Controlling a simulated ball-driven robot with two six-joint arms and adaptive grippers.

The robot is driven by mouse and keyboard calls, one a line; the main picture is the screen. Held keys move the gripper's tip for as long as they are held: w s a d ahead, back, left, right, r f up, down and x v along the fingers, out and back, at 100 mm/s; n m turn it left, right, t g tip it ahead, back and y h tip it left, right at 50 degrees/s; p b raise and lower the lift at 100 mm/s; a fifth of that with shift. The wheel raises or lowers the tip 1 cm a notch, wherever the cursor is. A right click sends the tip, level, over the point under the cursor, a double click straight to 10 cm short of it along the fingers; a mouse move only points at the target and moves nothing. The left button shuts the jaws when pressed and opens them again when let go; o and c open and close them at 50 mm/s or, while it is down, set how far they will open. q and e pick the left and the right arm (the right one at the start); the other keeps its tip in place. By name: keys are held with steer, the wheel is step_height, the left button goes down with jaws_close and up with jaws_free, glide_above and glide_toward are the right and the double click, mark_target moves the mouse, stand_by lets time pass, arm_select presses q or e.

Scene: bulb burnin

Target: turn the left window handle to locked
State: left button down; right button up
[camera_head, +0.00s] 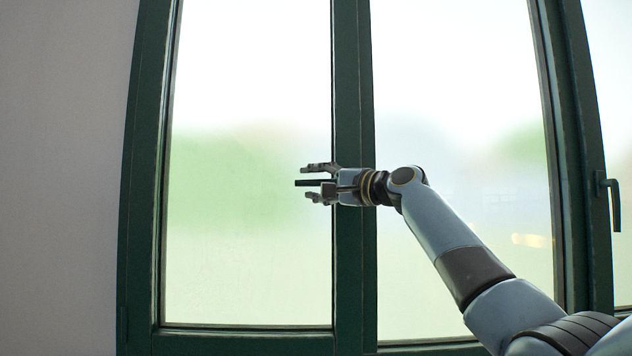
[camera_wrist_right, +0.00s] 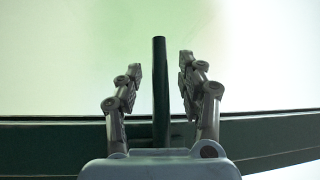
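The left window handle (camera_head: 305,183) is a thin dark bar on the green middle frame of the window. It lies level, with its free end pointing left over the glass. My right gripper (camera_head: 310,184) is open, with one finger above the handle and one below. In the right wrist view the handle (camera_wrist_right: 160,85) stands between the two fingers (camera_wrist_right: 160,65), with a narrow gap on each side. The handle's pivot is hidden behind my gripper. My left gripper is not in view.
A second dark handle (camera_head: 614,203) hangs downward on the green frame at the far right. Bright frosted-looking panes (camera_head: 245,250) lie either side of the middle frame. A plain grey wall (camera_head: 60,180) is on the left. The space left of my gripper is clear.

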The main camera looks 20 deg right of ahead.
jaws_close()
